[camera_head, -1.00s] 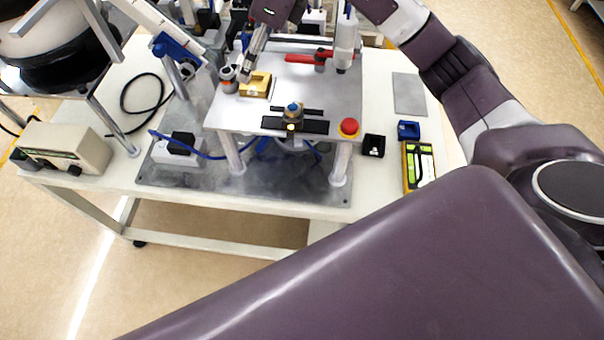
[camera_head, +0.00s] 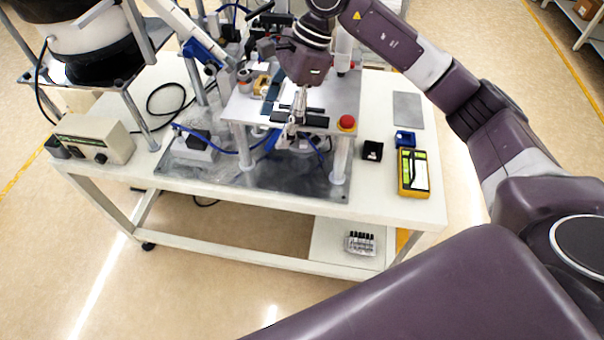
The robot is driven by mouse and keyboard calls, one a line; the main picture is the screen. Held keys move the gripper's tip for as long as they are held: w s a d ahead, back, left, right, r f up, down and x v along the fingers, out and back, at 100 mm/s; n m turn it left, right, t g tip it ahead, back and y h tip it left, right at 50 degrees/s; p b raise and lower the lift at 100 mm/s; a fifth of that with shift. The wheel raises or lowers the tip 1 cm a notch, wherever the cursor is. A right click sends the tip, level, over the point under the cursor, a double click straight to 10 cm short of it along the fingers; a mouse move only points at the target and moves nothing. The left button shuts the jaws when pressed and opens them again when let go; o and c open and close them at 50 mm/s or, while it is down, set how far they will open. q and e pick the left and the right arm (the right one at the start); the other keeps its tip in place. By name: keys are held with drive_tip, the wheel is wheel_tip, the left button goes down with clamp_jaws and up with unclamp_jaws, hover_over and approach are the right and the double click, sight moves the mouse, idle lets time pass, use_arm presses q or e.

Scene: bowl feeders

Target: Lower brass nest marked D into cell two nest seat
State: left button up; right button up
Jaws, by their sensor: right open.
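My right gripper (camera_head: 294,125) is open and points down over the black bars (camera_head: 314,121) at the plate's front edge. It covers the small part between these bars, so I cannot tell whether it touches it. No seat label is readable. My left gripper is not in view.
A red button (camera_head: 346,122) stands at the plate's front right corner. A black box (camera_head: 372,150), a blue box (camera_head: 405,138) and a yellow device (camera_head: 413,172) lie right of it. A grey control box (camera_head: 95,140) stands left. The table front is clear.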

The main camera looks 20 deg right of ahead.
drive_tip(key=s+f+n+g+h, duration=0.2)
drive_tip(key=s+f+n+g, duration=0.1)
drive_tip(key=s+n, duration=0.7)
drive_tip(key=shift+s+d+f+n+g+b, duration=0.25)
drive_tip(key=shift+n+g+b, duration=0.25)
drive_tip(key=shift+n, duration=0.4)
